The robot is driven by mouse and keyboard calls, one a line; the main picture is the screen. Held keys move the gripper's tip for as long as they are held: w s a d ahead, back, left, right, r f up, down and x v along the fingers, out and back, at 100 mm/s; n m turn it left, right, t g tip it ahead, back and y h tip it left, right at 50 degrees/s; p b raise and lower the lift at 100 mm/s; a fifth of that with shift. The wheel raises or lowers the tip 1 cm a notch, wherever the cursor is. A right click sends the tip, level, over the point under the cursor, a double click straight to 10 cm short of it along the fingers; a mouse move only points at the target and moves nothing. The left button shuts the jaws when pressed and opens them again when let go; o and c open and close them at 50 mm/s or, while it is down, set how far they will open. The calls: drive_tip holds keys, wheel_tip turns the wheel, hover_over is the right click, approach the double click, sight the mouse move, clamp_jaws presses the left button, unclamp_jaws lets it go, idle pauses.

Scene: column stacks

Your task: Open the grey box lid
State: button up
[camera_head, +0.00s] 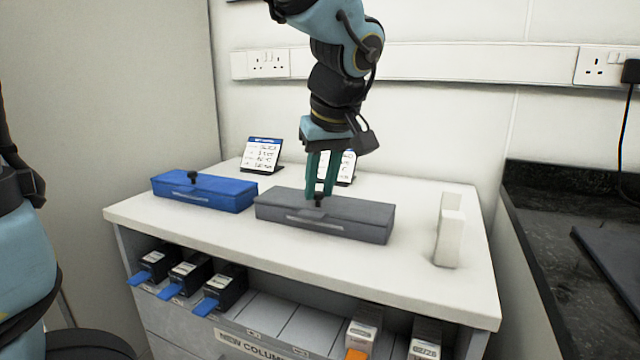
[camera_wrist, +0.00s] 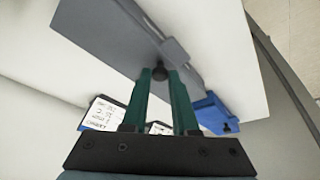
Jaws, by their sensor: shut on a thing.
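The grey box (camera_head: 345,226) sits on the white bench top with its lid lying flat and closed. A small black knob (camera_head: 318,200) stands on the lid. My gripper (camera_head: 319,196) comes down from above, its green fingers shut on the knob. The inside of the box is hidden.
A blue box (camera_head: 205,194) with a black knob stands to the left. Two cards, one a white card (camera_head: 262,154), stand behind. A white holder (camera_head: 449,232) stands at the right. Black cartridges with blue tabs (camera_head: 187,274) sit on the shelf below. The bench front is clear.

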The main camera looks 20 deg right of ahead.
clamp_jaws()
idle(0.9)
